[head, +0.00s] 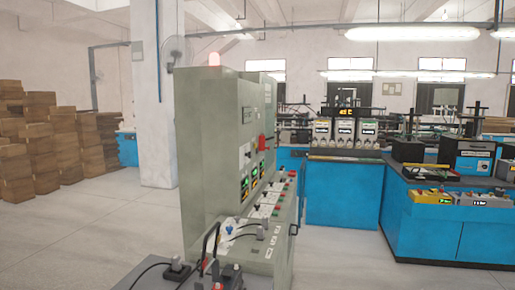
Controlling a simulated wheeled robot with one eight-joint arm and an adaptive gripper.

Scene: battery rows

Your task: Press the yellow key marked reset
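A tall grey-green control cabinet (207,150) stands in the middle of the head view, seen from its side, with its front turned to the right. Its sloping desk (262,255) carries several small buttons, white labels and plugged leads. Small lit displays (245,188) sit on the upright panel, below a red part (262,142). I cannot pick out a yellow key marked reset; the panel is steeply angled and its markings are too small to read.
A grey surface with a black plug and cable (177,267) is close at the bottom. Blue benches (345,196) with equipment stand behind and to the right. Stacked brown boxes (40,150) are at left, near a white pillar (156,95). Open floor (95,225) lies left of the cabinet.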

